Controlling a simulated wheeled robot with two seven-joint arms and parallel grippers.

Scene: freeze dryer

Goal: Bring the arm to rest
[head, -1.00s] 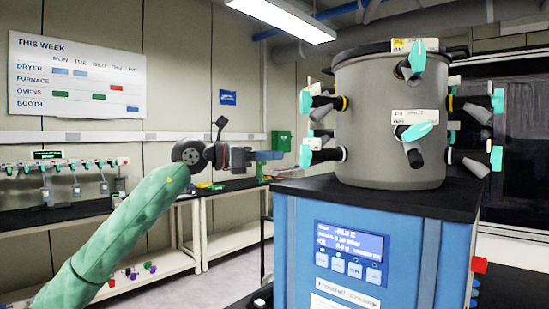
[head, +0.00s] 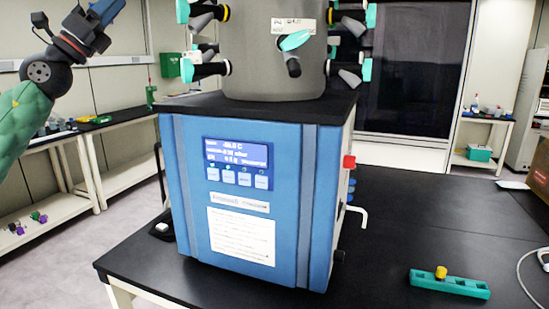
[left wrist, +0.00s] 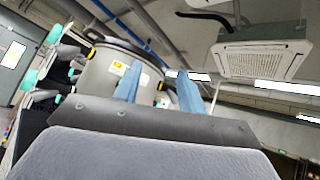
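My left gripper (head: 104,12) is at the top left of the head view, in the air to the left of the dryer, angled up and to the right. In the left wrist view its two blue fingers (left wrist: 158,88) stand apart with nothing between them, so it is open and empty. The freeze dryer (head: 250,215) is a blue cabinet with a lit display on the black bench. Its grey drum (head: 275,60) carries several valves with teal handles, and its top is cut off in the head view. The drum also shows behind the fingers in the left wrist view (left wrist: 105,72). My right gripper is not in view.
A teal rack (head: 450,284) with a yellow-capped piece lies on the black bench (head: 420,215) at right. A red knob (head: 349,161) and a white tap (head: 357,214) stick out of the dryer's right side. Side benches line the left wall.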

